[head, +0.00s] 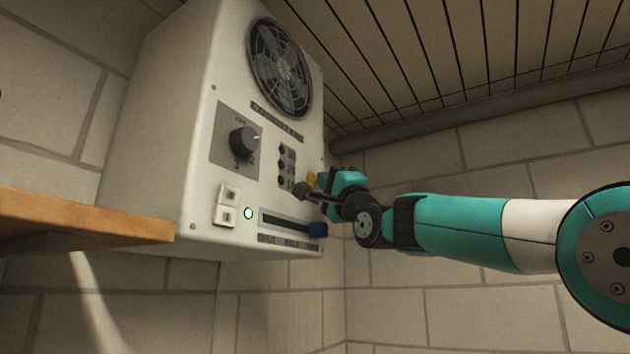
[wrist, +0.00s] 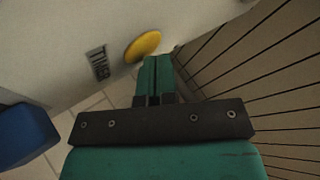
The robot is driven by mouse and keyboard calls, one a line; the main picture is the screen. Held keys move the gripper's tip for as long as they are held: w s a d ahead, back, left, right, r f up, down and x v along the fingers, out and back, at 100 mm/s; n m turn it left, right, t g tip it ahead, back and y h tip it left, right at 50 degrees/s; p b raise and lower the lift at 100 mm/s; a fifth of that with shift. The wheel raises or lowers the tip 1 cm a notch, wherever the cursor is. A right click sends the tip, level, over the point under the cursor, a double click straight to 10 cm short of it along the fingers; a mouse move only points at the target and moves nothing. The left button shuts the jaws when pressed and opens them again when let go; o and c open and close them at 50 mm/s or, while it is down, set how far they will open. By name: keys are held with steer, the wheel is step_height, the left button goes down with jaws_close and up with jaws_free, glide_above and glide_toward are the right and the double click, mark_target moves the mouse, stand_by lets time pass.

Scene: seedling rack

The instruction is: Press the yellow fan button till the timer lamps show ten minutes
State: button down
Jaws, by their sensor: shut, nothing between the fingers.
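The yellow fan button (head: 311,178) is on the front of a white control box, mostly hidden behind my gripper in the head view. My gripper (head: 305,189) is shut and empty, close to the box front. In the wrist view its shut fingertips (wrist: 156,60) are right beside the button's lower right edge; I cannot tell whether they touch it. The column of timer lamps (head: 282,164) beside labels 30, 20 and 10 looks dark.
The box (head: 175,130) also carries a fan grille (head: 279,68), a dial (head: 243,141), white rocker switches (head: 228,206), a lit green lamp (head: 248,213) and a slider with a blue knob (head: 318,230). A wooden shelf (head: 80,222) is at left. A slatted panel (head: 470,45) is at upper right.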

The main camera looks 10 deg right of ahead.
steer(key=shift+f, duration=0.1)
steer(key=shift+s+d+b, duration=0.55)
steer(key=shift+b, duration=0.1)
steer(key=s+d+b, duration=0.3)
steer(key=shift+s+d, duration=0.25)
steer(key=shift+s, duration=0.05)
stand_by(0.3)
stand_by(0.8)
